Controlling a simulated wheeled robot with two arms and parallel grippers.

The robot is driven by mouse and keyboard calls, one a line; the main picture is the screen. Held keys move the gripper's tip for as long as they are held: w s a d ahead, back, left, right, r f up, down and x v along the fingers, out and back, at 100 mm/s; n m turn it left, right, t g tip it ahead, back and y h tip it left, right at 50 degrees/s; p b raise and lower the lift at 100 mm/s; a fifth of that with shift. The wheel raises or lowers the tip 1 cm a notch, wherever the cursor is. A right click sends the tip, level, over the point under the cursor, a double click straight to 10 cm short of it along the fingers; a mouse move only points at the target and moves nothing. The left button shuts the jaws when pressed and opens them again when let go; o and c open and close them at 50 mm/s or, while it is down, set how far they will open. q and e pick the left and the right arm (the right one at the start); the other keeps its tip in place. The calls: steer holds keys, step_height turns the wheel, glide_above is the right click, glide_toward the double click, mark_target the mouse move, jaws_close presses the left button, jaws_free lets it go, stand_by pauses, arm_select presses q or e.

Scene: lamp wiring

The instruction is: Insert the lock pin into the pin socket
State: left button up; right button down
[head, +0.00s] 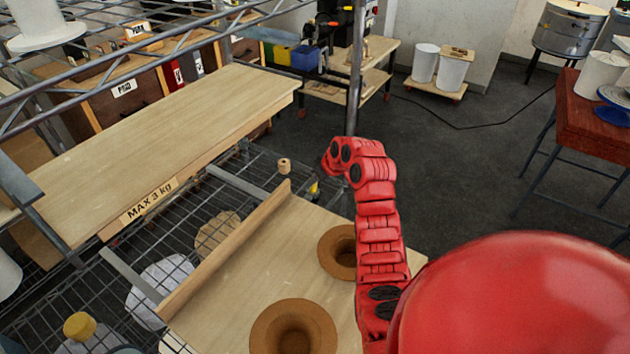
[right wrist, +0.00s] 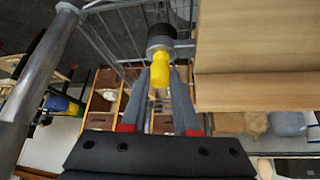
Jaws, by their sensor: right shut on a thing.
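My right gripper (head: 322,191) is at the end of the red arm, beyond the far end of the lower wooden shelf. In the right wrist view its two grey fingers (right wrist: 161,88) are shut on the lock pin's yellow part (right wrist: 160,70). A grey and black round part (right wrist: 160,42) lies straight ahead of the yellow; I cannot tell whether it belongs to the pin or is a separate piece. In the head view only a small bit of yellow (head: 313,188) shows at the fingertips. I cannot make out the pin socket for certain. My left gripper is not in view.
A metal post (head: 354,80) rises behind the gripper. An upper shelf (head: 170,130) is at left.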

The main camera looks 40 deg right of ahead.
steer(key=shift+f, duration=0.15)
steer(key=c, duration=0.6)
jaws_free()
steer(key=p+v, duration=0.1)
steer(key=v, duration=1.6)
steer(key=shift+s+r+p, duration=0.1)
steer(key=shift+r+p, duration=0.1)
steer(key=shift+p, duration=0.15)
